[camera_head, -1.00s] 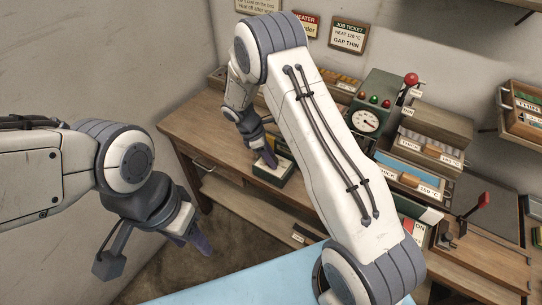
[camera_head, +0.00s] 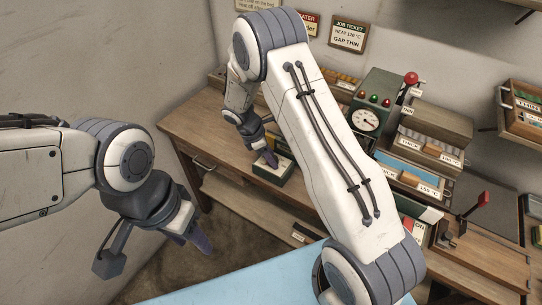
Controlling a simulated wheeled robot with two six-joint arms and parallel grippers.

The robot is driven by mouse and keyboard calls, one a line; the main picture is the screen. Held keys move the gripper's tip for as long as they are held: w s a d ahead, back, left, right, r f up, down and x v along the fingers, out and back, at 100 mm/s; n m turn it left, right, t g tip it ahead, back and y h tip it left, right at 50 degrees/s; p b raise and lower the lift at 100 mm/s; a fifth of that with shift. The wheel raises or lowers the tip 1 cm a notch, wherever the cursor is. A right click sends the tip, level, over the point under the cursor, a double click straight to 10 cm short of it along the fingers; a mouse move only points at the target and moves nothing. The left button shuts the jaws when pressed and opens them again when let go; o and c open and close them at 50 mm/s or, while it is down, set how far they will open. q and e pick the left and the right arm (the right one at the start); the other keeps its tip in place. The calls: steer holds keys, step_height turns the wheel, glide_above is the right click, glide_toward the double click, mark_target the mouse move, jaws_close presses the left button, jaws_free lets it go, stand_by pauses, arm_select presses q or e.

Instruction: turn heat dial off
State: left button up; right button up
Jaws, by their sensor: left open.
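My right gripper (camera_head: 270,158) reaches over the workbench and points down at a small dark green box (camera_head: 280,176) with a pale top near the bench's front edge. Its fingertips are close to or touching the box top; the dial itself is hidden or too small to make out, and I cannot tell whether the fingers are shut. My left gripper (camera_head: 200,240) is open and empty, in front of and below the bench at the left. A green heater unit (camera_head: 374,92) with a round white gauge (camera_head: 365,120) and red and green lamps stands further back on the bench.
My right arm covers the middle of the wooden workbench (camera_head: 200,125). A red-knobbed lever (camera_head: 483,200) and labelled blocks (camera_head: 428,146) stand at the right. A job ticket (camera_head: 348,34) hangs on the wall, reading heat 120 °C, gap thin. The bench's left end is clear.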

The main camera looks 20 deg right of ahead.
steer(key=shift+r, duration=0.1)
steer(key=b+v, duration=0.1)
steer(key=v, duration=0.9)
steer(key=shift+r, duration=0.15)
